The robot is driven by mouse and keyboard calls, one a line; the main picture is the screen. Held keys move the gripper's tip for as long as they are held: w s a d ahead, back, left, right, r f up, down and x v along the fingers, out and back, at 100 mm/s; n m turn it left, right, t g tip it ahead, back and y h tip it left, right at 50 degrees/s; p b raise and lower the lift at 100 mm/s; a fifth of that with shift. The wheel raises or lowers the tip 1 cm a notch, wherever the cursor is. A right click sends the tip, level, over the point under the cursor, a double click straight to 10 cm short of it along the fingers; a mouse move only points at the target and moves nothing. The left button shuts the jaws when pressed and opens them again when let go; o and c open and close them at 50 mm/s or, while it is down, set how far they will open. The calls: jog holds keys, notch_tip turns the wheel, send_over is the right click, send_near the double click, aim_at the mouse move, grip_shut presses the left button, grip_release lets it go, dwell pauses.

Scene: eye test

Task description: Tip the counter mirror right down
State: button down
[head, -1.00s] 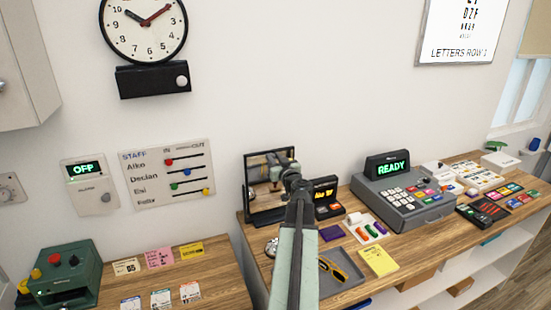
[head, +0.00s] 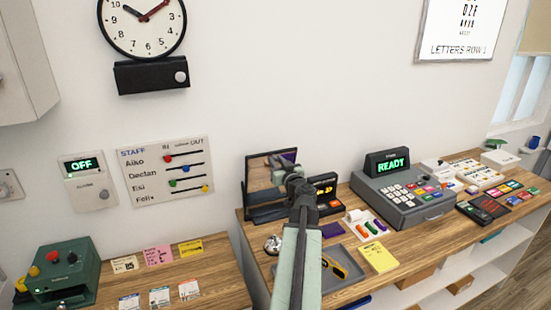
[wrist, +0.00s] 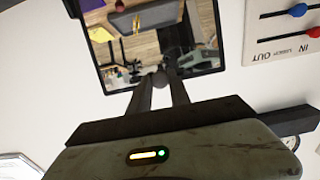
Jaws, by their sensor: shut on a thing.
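The counter mirror (head: 263,177) is a dark-framed panel standing at the left end of the long counter, against the wall. Its glass reflects the wooden counter and a purple item, so it leans face downward somewhat. My gripper (head: 294,180) is in front of the mirror's right side in the head view and hides part of it. In the wrist view, which is upside down, my gripper (wrist: 160,79) is shut on a small round part at the edge of the mirror (wrist: 112,52). The exact grip is hard to see.
The counter (head: 340,290) also bears a small orange-lit device (head: 326,190), a grey register (head: 400,190) reading READY, a grey tray (head: 350,262) with glasses and a yellow pad (head: 378,258). A staff board (head: 165,170) hangs on the wall left of the mirror.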

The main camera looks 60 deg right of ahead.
jog(key=shift+s+a+f, duration=0.4)
jog(key=shift+s+f, duration=0.1)
jog(key=shift+s, duration=0.15)
jog(key=c, duration=1.4)
grip_release()
jog(key=shift+o, duration=0.8)
jog(key=shift+w+d+f, duration=0.1)
jog(key=shift+w+d, duration=0.05)
